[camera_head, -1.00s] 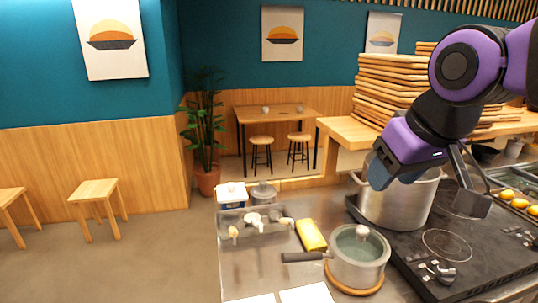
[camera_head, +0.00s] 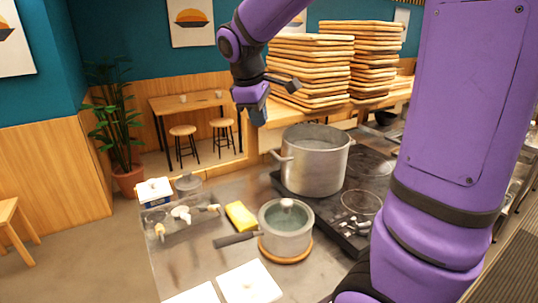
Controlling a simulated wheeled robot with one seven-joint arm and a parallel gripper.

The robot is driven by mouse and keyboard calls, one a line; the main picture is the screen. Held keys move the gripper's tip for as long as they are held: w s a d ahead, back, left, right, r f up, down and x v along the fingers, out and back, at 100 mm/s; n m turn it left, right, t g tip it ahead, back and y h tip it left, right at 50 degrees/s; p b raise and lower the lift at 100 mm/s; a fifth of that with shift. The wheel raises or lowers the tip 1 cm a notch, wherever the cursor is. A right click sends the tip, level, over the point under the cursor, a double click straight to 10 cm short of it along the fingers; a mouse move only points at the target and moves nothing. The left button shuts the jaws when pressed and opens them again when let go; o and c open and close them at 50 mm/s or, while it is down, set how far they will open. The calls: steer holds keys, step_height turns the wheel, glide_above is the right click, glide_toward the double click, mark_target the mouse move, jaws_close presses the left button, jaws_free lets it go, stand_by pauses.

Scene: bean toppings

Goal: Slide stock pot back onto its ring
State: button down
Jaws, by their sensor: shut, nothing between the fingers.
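The large steel stock pot (camera_head: 314,165) stands upright and uncovered at the back left of the black stove (camera_head: 347,232). It looks close to the stove's left edge. One thin cooking ring (camera_head: 361,202) shows bare in front and to the right of the pot. Any ring under the pot is hidden. My gripper (camera_head: 258,117) points down behind and left of the pot, apart from it. It is shut and empty.
A lidded saucepan (camera_head: 286,238) on a wooden trivet stands in front, handle leftward. A yellow sponge (camera_head: 241,216) and a condiment tray (camera_head: 180,227) lie left. Stacked wooden trays (camera_head: 312,72) stand behind on the ledge. My purple arm covers the right side.

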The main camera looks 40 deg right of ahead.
mark_target(343, 139)
steer(key=w+d+f+n+g+h, duration=0.35)
steer(key=w+f+n+h, duration=0.35)
steer(key=w+f, duration=0.9)
steer(key=d+f+n+y, duration=0.1)
steer(key=d+f, duration=0.4)
steer(key=d, duration=0.6)
steer(key=shift+s+t, duration=0.15)
steer(key=shift+t, duration=0.2)
steer(key=shift+d, duration=0.15)
steer(key=s+d, duration=0.2)
steer(key=d, duration=0.8)
steer(key=s+d, duration=0.3)
steer(key=d, duration=0.7)
steer(key=s+d, duration=0.2)
steer(key=d, duration=0.9)
steer(key=shift+s+d, duration=0.1)
steer(key=shift+s, duration=0.25)
